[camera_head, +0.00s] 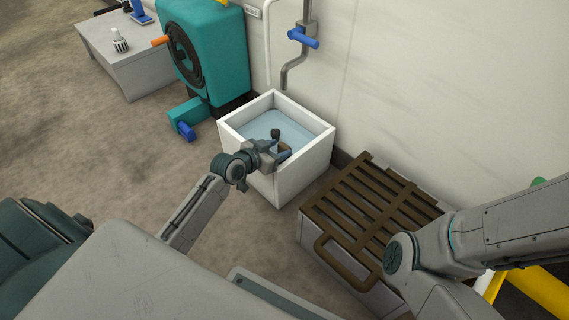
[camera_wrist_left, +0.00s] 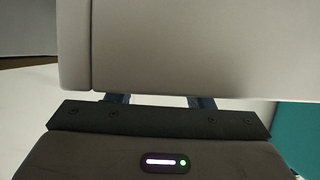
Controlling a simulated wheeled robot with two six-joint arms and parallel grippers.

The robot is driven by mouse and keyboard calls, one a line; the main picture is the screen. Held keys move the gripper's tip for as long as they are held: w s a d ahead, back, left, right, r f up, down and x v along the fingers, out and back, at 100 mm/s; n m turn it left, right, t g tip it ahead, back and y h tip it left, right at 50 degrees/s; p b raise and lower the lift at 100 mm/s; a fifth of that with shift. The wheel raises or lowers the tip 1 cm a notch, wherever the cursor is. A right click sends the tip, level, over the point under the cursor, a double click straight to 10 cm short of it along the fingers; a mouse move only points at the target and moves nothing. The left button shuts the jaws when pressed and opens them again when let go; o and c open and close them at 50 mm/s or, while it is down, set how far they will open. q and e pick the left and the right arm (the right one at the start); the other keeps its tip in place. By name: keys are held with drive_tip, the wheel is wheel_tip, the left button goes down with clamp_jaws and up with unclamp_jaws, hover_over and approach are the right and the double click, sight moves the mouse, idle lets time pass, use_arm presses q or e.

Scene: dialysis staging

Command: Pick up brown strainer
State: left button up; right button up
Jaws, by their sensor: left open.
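A small brown piece (camera_head: 284,147), which looks like the brown strainer, shows in the white basin (camera_head: 308,165), at its near side. It is partly hidden by my left gripper (camera_head: 279,147). My left gripper is open, reaching over the basin's near rim with its fingers around or just beside the brown piece; I cannot tell whether they touch it. In the left wrist view the two dark fingers (camera_wrist_left: 160,101) are apart, and a large pale grey surface (camera_wrist_left: 190,50) hides most of what lies beyond them. My right gripper is not in view.
A brown slatted rack (camera_head: 372,203) with a loop handle lies on a pale box right of the basin. A teal machine (camera_head: 213,45) with a dark wheel stands behind left. A blue-handled pipe (camera_head: 303,38) hangs above the basin.

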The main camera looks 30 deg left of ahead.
use_arm(q)
drive_tip(key=shift+w+d+f, duration=0.1)
drive_tip(key=shift+w+f, duration=0.05)
drive_tip(key=shift+w, duration=0.2)
drive_tip(key=c, duration=1)
drive_tip(key=shift+o, duration=0.2)
